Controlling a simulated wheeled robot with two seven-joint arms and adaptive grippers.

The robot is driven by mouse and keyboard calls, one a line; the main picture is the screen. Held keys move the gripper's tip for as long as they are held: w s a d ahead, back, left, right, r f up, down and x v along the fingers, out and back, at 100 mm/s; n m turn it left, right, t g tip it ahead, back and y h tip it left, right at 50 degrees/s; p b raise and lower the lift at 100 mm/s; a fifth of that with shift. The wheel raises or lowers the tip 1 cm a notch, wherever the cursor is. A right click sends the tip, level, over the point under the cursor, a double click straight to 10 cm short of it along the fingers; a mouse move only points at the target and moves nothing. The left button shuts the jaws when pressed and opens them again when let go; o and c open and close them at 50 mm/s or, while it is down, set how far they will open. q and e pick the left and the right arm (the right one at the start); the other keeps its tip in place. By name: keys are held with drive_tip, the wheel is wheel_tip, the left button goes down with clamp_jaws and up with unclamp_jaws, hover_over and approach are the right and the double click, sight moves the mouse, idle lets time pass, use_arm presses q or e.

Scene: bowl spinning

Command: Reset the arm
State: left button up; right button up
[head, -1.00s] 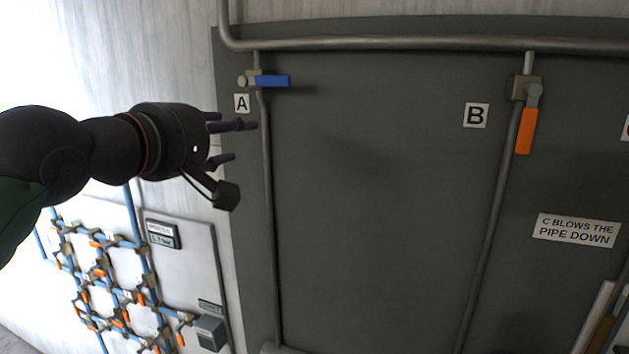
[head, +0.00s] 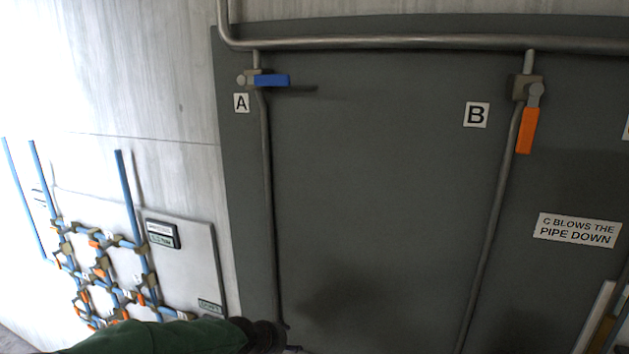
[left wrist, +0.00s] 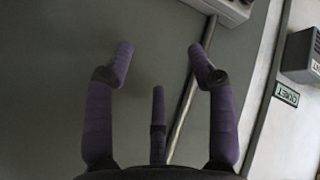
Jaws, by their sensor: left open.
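My left arm comes in low along the bottom edge of the head view, its green sleeve ending in a dark wrist near the bottom middle. Its gripper is mostly cut off there. In the left wrist view the left gripper (left wrist: 157,68) shows spread purple-grey fingers with nothing between them. They are in front of a grey panel with a thin pipe behind. My right gripper is in neither view.
Valve A with a blue handle (head: 272,81) lies level on the dark panel (head: 380,190). Valve B with an orange handle (head: 526,131) hangs down. A sign (head: 577,230) reads "C blows the pipe down". A blue pipe grid (head: 105,270) is at lower left.

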use_arm(q)
drive_tip(key=s+a+f+g, duration=0.1)
drive_tip(key=s+f, duration=0.4)
drive_tip(key=f, duration=0.3)
drive_tip(key=s+a+f+m+g, duration=0.15)
drive_tip(key=s+f, duration=0.25)
drive_tip(key=f, duration=0.4)
drive_tip(key=s+a+f+g, duration=0.1)
drive_tip(key=s+f+g, duration=0.1)
drive_tip(key=s+f, duration=0.45)
drive_tip(key=s+f+g, duration=0.1)
drive_tip(key=s+f, duration=0.5)
drive_tip(key=s, duration=0.3)
drive_tip(key=s+f+g, duration=0.2)
drive_tip(key=s+f, duration=0.5)
drive_tip(key=s, duration=0.3)
wheel_tip(320, 180, down, 25)
drive_tip(key=w+d+m+b, duration=0.1)
drive_tip(key=w+m+b, duration=0.1)
drive_tip(key=b, duration=2.4)
drive_tip(key=shift+b, duration=0.4)
drive_tip(key=shift+d+r+t, duration=0.1)
drive_tip(key=shift+r+t, duration=0.05)
drive_tip(key=shift+t, duration=0.1)
